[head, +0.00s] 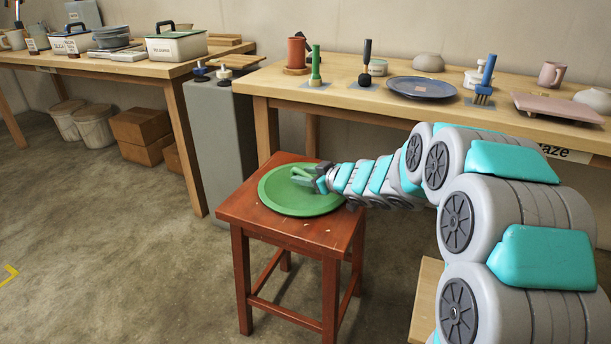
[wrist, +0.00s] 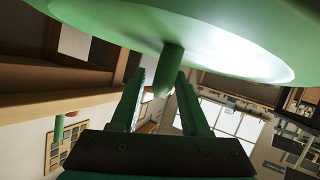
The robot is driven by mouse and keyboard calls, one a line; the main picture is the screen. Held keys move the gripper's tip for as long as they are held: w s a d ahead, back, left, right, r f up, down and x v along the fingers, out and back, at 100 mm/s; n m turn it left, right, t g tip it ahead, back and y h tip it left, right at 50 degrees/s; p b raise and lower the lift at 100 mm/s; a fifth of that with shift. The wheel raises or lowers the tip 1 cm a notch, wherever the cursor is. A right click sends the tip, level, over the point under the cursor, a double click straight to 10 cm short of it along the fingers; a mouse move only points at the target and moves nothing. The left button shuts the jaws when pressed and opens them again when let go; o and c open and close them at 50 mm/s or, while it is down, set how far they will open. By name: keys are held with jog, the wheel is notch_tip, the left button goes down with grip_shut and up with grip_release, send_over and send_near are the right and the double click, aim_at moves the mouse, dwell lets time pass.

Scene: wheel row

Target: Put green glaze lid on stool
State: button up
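The green glaze lid (head: 298,202) is a wide, flat green disc on the top of the reddish wooden stool (head: 252,219). It covers most of the seat. My gripper (head: 304,174) is low over the lid's far part, reaching in from the right. In the wrist view, which is upside down, the lid (wrist: 215,35) fills the top and its green knob (wrist: 172,62) points down between my two fingers (wrist: 160,88). The fingers are apart, with a visible gap on the left of the knob. The right finger is close to the knob; contact there is unclear.
A long wooden table (head: 335,96) behind the stool holds a blue plate (head: 421,88), brushes and a pink board (head: 556,108). A grey pedestal (head: 217,133) stands behind the stool to the left. Another table (head: 152,69) at left holds pots. Floor left of the stool is clear.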

jog(key=shift+o, duration=0.3)
jog(key=shift+r, duration=0.15)
jog(key=shift+s+d+r, duration=0.15)
jog(key=p+v, duration=0.1)
jog(key=v, duration=1)
jog(key=shift+s+d, duration=0.2)
